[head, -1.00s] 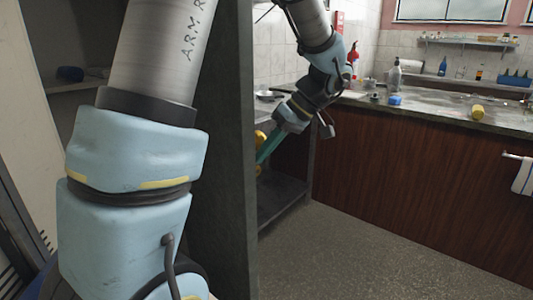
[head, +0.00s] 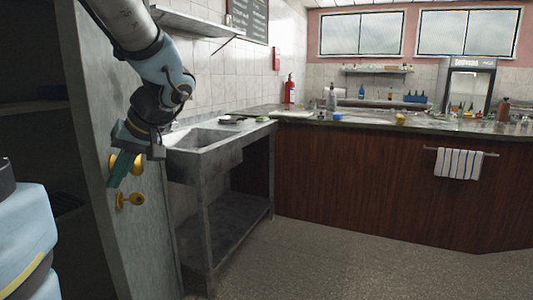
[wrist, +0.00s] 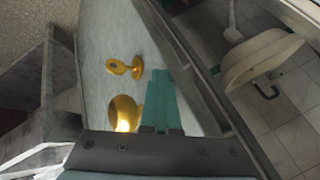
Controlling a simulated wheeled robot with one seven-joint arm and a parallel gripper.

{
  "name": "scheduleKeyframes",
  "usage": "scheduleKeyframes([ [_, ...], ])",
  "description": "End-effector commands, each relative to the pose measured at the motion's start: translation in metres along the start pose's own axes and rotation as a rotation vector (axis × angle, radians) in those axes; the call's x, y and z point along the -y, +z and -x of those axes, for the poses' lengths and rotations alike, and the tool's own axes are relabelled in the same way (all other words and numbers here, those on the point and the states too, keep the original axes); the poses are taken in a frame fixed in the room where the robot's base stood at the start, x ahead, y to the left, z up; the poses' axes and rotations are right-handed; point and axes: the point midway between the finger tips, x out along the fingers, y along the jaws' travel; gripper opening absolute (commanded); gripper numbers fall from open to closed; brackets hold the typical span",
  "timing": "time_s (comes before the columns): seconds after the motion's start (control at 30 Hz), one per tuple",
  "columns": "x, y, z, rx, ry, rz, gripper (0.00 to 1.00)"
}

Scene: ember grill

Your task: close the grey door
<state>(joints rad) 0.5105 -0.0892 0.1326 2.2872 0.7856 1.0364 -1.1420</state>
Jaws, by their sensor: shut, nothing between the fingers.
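The grey door (head: 85,130) stands open at the left of the head view, its face with two gold fittings turned toward the right. In the wrist view, the pale door face (wrist: 110,60) carries a round gold knob (wrist: 124,112) and a smaller gold turn piece (wrist: 125,67). My gripper (head: 122,170) has teal fingers and is shut and empty. It is at the door face beside the knob, and in the wrist view its fingers (wrist: 160,98) lie between the knob and the door's edge. I cannot tell whether they touch the door.
A grey sink stand (head: 215,150) is just right of the door. A wooden counter (head: 380,180) with a striped towel (head: 458,163) runs along the back. The floor (head: 330,265) in front is clear. Past the door's edge, the wrist view shows a white basin (wrist: 258,58) and tiled floor.

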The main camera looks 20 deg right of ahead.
Motion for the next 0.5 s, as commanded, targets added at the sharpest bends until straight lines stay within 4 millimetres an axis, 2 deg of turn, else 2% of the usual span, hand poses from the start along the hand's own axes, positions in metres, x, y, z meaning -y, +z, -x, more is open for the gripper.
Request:
scheduleKeyframes([
  [0.03,0.016,-0.004,-0.014,0.004,-0.004,0.011,0.00],
  [0.2,0.070,-0.026,-0.053,0.005,-0.006,0.011,0.00],
  [0.5,0.151,-0.077,-0.118,0.005,-0.007,0.006,0.00],
])
